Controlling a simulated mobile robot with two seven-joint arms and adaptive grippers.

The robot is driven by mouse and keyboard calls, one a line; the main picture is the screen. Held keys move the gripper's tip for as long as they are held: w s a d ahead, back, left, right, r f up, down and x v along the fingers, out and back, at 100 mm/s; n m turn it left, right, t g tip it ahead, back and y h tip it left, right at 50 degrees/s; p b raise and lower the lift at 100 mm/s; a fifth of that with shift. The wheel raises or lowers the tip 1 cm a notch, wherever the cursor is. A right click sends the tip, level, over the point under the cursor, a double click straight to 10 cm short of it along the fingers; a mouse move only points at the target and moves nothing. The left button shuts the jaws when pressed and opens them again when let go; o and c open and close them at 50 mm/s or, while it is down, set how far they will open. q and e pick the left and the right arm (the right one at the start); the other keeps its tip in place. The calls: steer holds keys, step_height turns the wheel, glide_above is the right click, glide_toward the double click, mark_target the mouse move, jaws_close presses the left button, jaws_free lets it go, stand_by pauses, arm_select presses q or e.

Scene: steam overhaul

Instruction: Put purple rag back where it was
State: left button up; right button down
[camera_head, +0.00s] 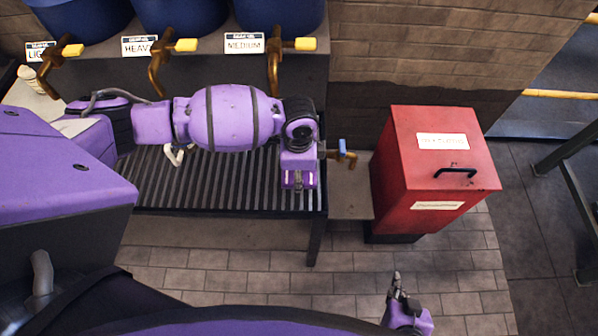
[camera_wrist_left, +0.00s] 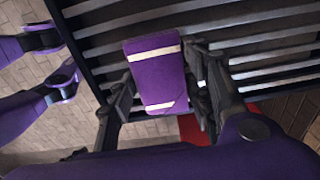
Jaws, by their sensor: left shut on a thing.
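The purple rag (camera_wrist_left: 160,78) is a folded block with two pale stripes. In the left wrist view it sits between the fingers of my left gripper (camera_wrist_left: 158,95), which is shut on it. In the head view the rag (camera_head: 299,181) shows below my left wrist, over the right end of the dark slatted rack (camera_head: 225,185). The left fingers are mostly hidden there, and I cannot tell if the rag touches the slats. My right gripper (camera_head: 398,287) is low in the head view, over the paved floor, away from the rag. Its finger opening is unclear.
A red bin (camera_head: 408,170) with a black handle stands right of the rack. A brass tap with a blue handle (camera_head: 342,150) is close beside my left wrist. Blue drums (camera_head: 280,12) with labelled brass taps line the back. The floor in front is clear.

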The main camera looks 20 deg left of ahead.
arm_select(q)
steer(key=shift+f, duration=0.1)
steer(key=o, duration=1.3)
step_height(320, 180, up, 12)
steer(key=shift+r+p, duration=0.2)
steer(key=shift+p, duration=0.25)
